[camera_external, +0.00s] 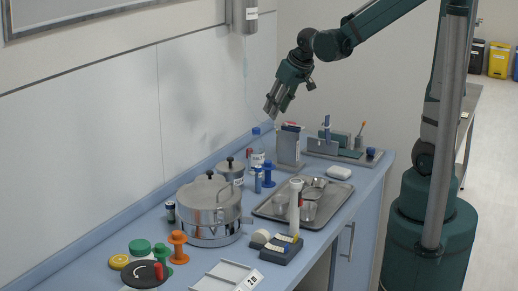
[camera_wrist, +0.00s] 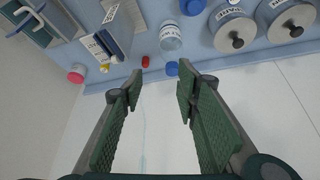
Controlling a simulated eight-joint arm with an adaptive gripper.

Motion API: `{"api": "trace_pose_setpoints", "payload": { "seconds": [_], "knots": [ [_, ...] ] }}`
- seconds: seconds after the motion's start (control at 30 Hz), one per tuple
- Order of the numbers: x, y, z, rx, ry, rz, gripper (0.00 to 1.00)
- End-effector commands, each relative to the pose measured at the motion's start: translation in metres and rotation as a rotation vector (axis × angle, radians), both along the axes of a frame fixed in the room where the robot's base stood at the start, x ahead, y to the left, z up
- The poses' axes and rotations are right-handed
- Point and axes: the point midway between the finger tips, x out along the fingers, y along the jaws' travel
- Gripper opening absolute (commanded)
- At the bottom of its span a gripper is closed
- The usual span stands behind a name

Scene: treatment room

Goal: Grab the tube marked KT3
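I cannot read KT3 on any tube in either view. My gripper (camera_external: 271,106) is raised above the back of the counter, pointing down and left. In the wrist view my gripper (camera_wrist: 160,78) is open and empty, with its fingers well apart.
A grey box holder (camera_external: 288,148) stands below my gripper. A metal tray (camera_external: 268,208) with glassware, a large steel pot (camera_external: 209,213) and spools, one orange (camera_external: 178,248), crowd the counter. A labelled clear bottle (camera_wrist: 170,38) stands beside lidded pots (camera_wrist: 233,30).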

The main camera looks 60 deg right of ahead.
Motion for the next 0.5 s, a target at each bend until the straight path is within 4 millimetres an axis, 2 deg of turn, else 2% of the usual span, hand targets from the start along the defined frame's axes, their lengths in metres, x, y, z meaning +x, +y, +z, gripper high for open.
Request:
{"api": "trace_pose_setpoints", "payload": {
  "seconds": [0.5],
  "knots": [
    [0.046,-0.081,-0.042,0.014,0.039,-0.108,0.32]
  ]
}}
